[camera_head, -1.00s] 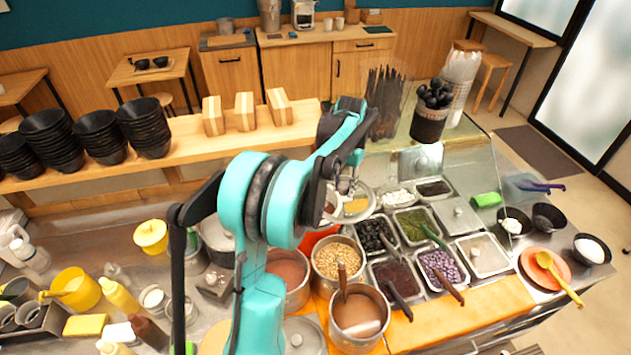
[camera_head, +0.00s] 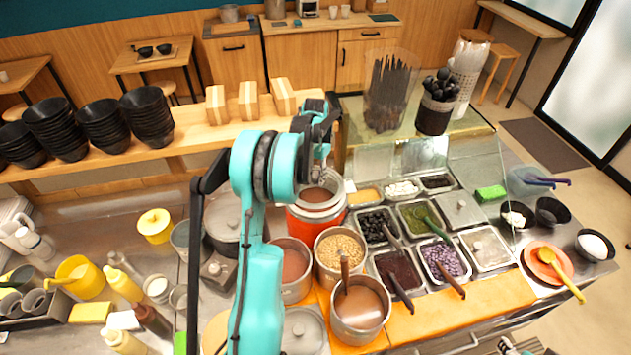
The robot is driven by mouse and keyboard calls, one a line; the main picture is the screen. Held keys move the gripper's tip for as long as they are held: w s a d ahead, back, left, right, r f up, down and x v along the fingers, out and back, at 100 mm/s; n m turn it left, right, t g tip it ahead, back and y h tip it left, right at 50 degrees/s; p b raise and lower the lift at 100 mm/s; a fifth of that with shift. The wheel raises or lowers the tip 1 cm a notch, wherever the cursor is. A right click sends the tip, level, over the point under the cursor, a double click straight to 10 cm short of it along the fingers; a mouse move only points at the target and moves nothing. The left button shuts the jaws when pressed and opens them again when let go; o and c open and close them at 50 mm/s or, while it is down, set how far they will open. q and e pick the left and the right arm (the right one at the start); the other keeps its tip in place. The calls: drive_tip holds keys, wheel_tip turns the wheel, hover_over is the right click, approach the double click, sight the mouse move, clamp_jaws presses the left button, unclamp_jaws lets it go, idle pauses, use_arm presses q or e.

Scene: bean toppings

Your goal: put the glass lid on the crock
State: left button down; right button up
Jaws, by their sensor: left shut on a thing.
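The crock (camera_head: 333,226) is orange-red with a pale metal rim and stands behind the pots of beans. The glass lid (camera_head: 334,180) is clear with a light rim. It appears over the crock's back part, and brown contents show at the opening. My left gripper (camera_head: 321,156) is above the crock, shut on the lid's top; the lid's knob is mostly hidden by the fingers. I cannot tell whether the lid touches the crock's rim. Part of my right gripper (camera_head: 514,347) shows at the bottom edge; its fingers are too cut off to judge.
Pots of beans (camera_head: 340,252) stand in front of the crock. A wooden shelf with black bowls (camera_head: 147,118) runs behind.

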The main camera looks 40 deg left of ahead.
sight(315, 181)
use_arm(q)
wheel_tip(315, 181, down, 3)
drive_tip(key=shift+r, duration=0.15)
drive_tip(key=shift+w+f, duration=0.1)
drive_tip(key=shift+f, duration=0.3)
drive_tip(key=c, duration=1.1)
unclamp_jaws()
drive_tip(key=shift+c, duration=0.2)
drive_tip(key=shift+r, duration=0.2)
